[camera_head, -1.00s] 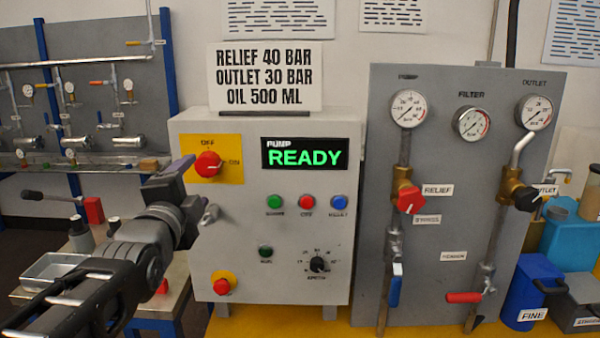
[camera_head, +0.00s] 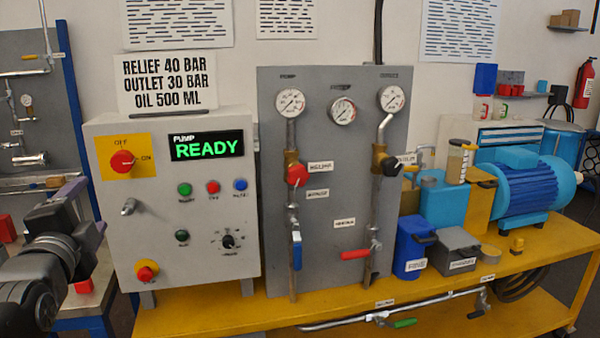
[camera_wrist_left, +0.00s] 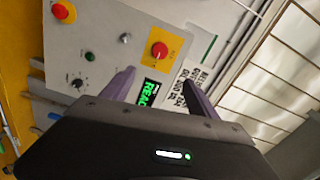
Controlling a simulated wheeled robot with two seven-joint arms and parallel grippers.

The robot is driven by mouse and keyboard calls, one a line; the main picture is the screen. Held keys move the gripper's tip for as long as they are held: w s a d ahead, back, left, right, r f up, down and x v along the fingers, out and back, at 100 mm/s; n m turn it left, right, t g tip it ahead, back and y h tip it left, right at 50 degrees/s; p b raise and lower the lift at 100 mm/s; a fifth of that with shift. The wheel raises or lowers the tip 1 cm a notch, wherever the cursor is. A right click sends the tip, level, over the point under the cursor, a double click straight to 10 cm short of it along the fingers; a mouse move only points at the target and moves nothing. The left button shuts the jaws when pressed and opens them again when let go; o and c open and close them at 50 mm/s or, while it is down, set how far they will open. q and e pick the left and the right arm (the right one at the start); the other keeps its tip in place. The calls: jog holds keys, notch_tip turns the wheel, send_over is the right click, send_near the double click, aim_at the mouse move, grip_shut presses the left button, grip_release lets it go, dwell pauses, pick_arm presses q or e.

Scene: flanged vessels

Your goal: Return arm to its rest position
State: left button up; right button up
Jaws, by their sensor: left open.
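My left arm comes in from the left edge of the head view. My left gripper (camera_head: 72,194) is beside the left edge of the grey pump control box (camera_head: 195,265) and holds nothing that I can see. In the left wrist view its two purple fingers (camera_wrist_left: 156,86) stand apart, with the control box (camera_wrist_left: 105,30) beyond them. The box carries a red rotary switch (camera_head: 122,162) on a yellow plate and a green READY display (camera_head: 207,145). My right gripper is not in view.
A grey gauge panel (camera_head: 335,240) with valves stands right of the box on a yellow bench (camera_head: 200,317). Blue containers (camera_head: 412,248) and a blue motor (camera_head: 525,188) stand farther right. A blue-legged table (camera_head: 85,325) is at lower left, close to my arm.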

pick_arm(q)
jog(key=w+d+f+n+g+h+p, duration=0.1)
jog(key=w+d+f+n+g+h, duration=0.3)
jog(key=f, duration=0.8)
jog(key=d+f+n, duration=0.2)
jog(key=f+n, duration=0.4)
jog(key=f, duration=0.5)
jog(key=w+d+f+n+g+h+p, duration=0.1)
jog(key=d+f+n+g, duration=0.3)
jog(key=f, duration=0.8)
jog(key=s+d+f+n+g+h, duration=0.1)
jog(key=s+d+f, duration=0.15)
jog(key=f, duration=0.25)
jog(key=s+d+f+g+h+p, duration=0.1)
jog(key=s+d+f, duration=0.1)
jog(key=d+f, duration=0.25)
jog(key=s+d+f+n+h, duration=0.1)
jog(key=s+d+f, duration=0.2)
jog(key=f, duration=0.3)
jog(key=s+d+f+m+g+h+p, duration=0.1)
jog(key=s+d+f+g, duration=0.2)
jog(key=s, duration=0.6)
jog(key=s+d+f+g+h+p, duration=0.1)
jog(key=s+d+f+g, duration=0.2)
jog(key=s+d+f, duration=0.5)
jog(key=shift+s+d+m, duration=0.4)
jog(key=shift+s+d, duration=0.35)
jog(key=shift+d, duration=0.15)
